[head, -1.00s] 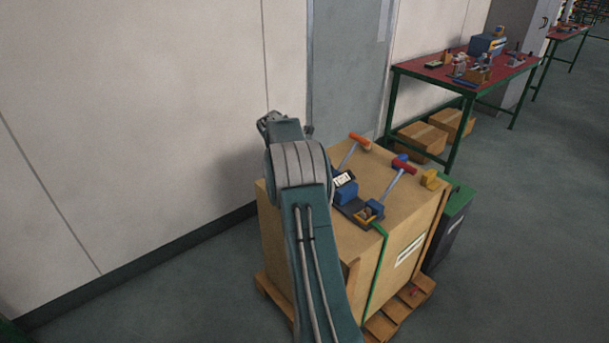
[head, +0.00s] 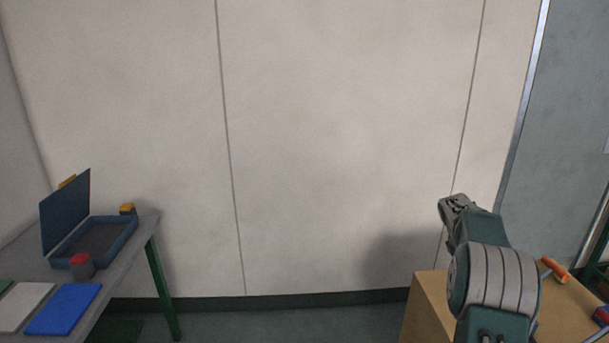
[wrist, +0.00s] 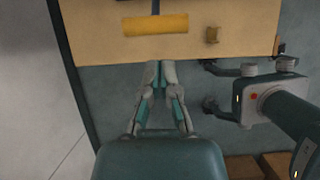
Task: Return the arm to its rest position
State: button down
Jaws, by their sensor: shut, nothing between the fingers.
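My gripper (wrist: 158,68) shows in the wrist view with its two fingers drawn together at the tips and nothing between them. The tips appear just below the edge of the wooden crate (wrist: 105,48) in the picture; their distance from it cannot be told. In the head view my arm rises at the lower right, bent over in front of the crate (head: 425,300), and the fingers cannot be made out clearly there. A hammer with an orange head (head: 554,269) lies on the crate top; a yellow-orange cylindrical head (wrist: 155,24) shows in the wrist view.
A grey table (head: 120,255) at the left holds an open blue case (head: 110,240), a red-topped can (head: 82,265) and a blue panel (head: 64,309). A pale wall (head: 340,140) stands behind. Floor shows between table and crate. A grey door (head: 565,130) is at right.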

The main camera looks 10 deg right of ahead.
jog(key=s+a+r+m+t+y, duration=0.1)
jog(key=s+a+r+m, duration=0.2)
jog(key=a+r, duration=0.35)
jog(key=s+a+r+m+t, duration=0.15)
jog(key=s+a+r, duration=0.25)
jog(key=a, duration=0.6)
jog(key=s+a+r+m+t+y, duration=0.1)
jog(key=s+a+r+m, duration=0.3)
jog(key=a, duration=0.4)
jog(key=s+a+f+m+t+y, duration=0.2)
jog(key=s+a+m, duration=0.6)
jog(key=s+a, duration=0.8)
jog(key=s+f+y, duration=0.1)
jog(key=s, duration=0.2)
jog(key=shift+a+t, duration=0.2)
jog(key=shift+t, duration=0.15)
jog(key=shift+s, duration=0.1)
